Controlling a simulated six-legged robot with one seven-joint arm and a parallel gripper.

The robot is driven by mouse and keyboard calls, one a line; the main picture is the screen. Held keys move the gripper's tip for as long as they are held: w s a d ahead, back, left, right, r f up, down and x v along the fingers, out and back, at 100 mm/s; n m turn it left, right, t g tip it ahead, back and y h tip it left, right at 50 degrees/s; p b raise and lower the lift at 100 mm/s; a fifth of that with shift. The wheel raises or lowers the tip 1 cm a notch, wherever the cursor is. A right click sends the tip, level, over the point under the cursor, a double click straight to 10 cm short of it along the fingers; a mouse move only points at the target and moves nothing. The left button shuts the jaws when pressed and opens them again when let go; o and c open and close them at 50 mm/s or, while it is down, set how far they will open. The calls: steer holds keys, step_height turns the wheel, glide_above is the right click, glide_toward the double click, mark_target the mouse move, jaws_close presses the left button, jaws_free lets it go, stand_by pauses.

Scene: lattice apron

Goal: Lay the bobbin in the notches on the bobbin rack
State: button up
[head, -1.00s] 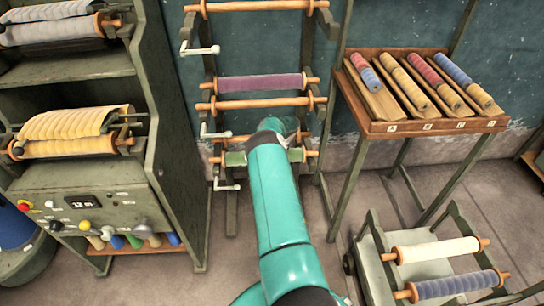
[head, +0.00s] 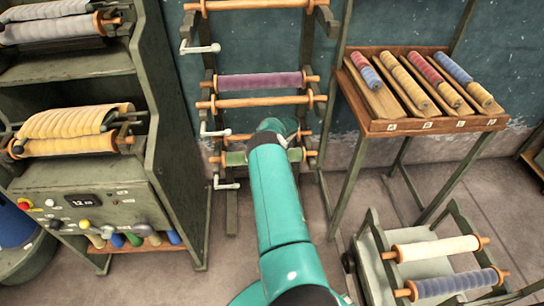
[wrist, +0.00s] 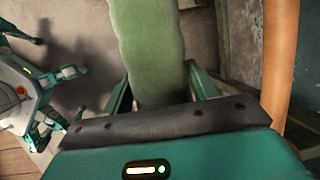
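The green bobbin (head: 235,158) lies level across the lower part of the tall rack (head: 232,208), partly hidden behind my arm in the head view. Its orange ends show on both sides, near the rack's uprights. Whether these ends rest in notches is too small to tell. My gripper (wrist: 160,82) is around the middle of the bobbin. The wrist view shows the green winding (wrist: 150,40) between my two teal fingers, which appear to meet its sides. The fingertips are partly hidden behind the winding.
Above it the rack carries a bare orange rod (head: 262,103) and a purple bobbin (head: 260,82), with white cranks (head: 202,48) on the left. A winding cabinet (head: 175,150) stands left. A sample table (head: 385,128) and a bobbin cart (head: 375,270) stand right.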

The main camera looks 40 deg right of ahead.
steer(key=o, duration=0.5)
steer(key=shift+r, duration=0.3)
step_height(320, 180, up, 2)
steer(key=shift+r, duration=0.25)
steer(key=s+a+r, duration=0.6)
steer(key=s, duration=0.1)
steer(key=s+a+r, duration=0.3)
steer(key=r, duration=0.1)
steer(key=shift+s, duration=0.35)
